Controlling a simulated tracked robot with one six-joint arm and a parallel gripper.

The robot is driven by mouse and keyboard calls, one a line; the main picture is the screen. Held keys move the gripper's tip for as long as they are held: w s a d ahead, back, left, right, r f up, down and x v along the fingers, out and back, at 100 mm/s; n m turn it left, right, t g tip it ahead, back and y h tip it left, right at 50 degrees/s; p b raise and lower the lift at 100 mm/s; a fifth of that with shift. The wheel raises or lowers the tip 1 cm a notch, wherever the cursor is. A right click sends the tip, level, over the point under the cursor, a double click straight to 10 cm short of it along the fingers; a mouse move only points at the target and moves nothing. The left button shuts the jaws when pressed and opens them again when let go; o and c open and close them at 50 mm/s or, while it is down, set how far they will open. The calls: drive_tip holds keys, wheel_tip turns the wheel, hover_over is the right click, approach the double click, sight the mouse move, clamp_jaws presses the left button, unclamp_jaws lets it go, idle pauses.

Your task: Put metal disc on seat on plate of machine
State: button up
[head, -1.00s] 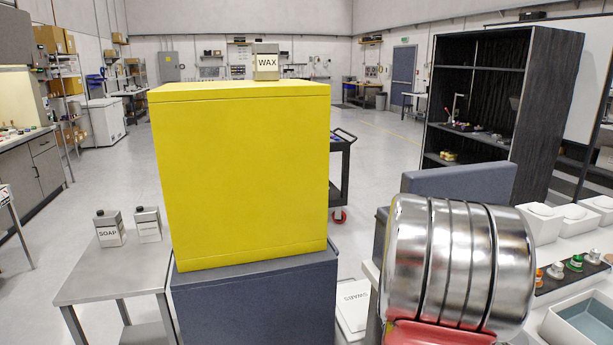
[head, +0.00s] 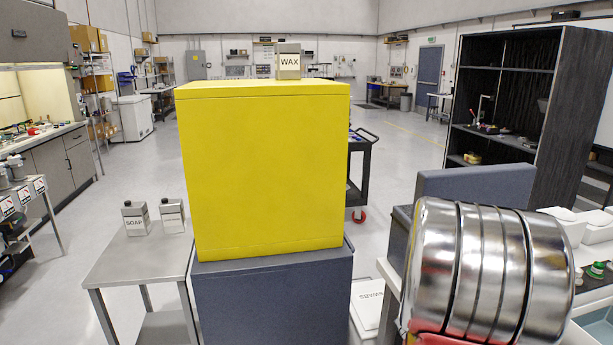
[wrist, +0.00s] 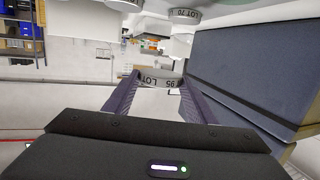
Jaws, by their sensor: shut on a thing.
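In the wrist view my gripper (wrist: 158,88) is shut on a metal disc (wrist: 158,79). The disc is a short grey cylinder with a label that seems to read LOT 95, and it sits between the two dark fingertips. Another grey round piece (wrist: 181,17) with a LOT 70 label shows beyond it at the top, apart from my gripper. I cannot make out the seat or the plate of the machine in either view. The head view does not show my gripper or the held disc.
A yellow box (head: 265,175) stands on a blue-grey base (head: 275,300), with a WAX can (head: 289,62) on top. A steel table (head: 140,255) with two cans is at left. A dark shelf unit (head: 500,110) is at right. A large blue-grey block (wrist: 260,65) stands close right of my gripper.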

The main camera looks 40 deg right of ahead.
drive_tip(key=w+a+f+n+t+y, duration=0.1)
drive_tip(key=w+a+n+t+y, duration=0.1)
drive_tip(key=w+a+n+t, duration=0.45)
drive_tip(key=w+a+f+n+t+y, duration=0.1)
drive_tip(key=w+a+t, duration=0.2)
drive_tip(key=w+a, duration=0.75)
drive_tip(key=w+a+f+n+t+y, duration=0.1)
drive_tip(key=w+a+n+t+y, duration=0.25)
drive_tip(key=w, duration=1.05)
drive_tip(key=w+a+f+n+t+y, duration=0.1)
drive_tip(key=w+a+n+y, duration=0.2)
drive_tip(key=a, duration=0.8)
drive_tip(key=w+a+f+n+t+y, duration=0.1)
drive_tip(key=w+a+n+t+y, duration=0.1)
drive_tip(key=a, duration=1)
drive_tip(key=w+a+f+n+t+y, duration=0.1)
drive_tip(key=w+a+n+t+y, duration=0.1)
drive_tip(key=w+a, duration=0.4)
drive_tip(key=a+n+y, duration=0.1)
drive_tip(key=a+y, duration=0.1)
drive_tip(key=a, duration=0.3)
drive_tip(key=shift+w+a+f+n, duration=0.15)
drive_tip(key=shift+w+a+n, duration=0.05)
drive_tip(key=shift+a+n, duration=0.15)
drive_tip(key=shift+d+t+y, duration=0.1)
drive_tip(key=shift+t+y, duration=0.15)
drive_tip(key=shift+t, duration=0.05)
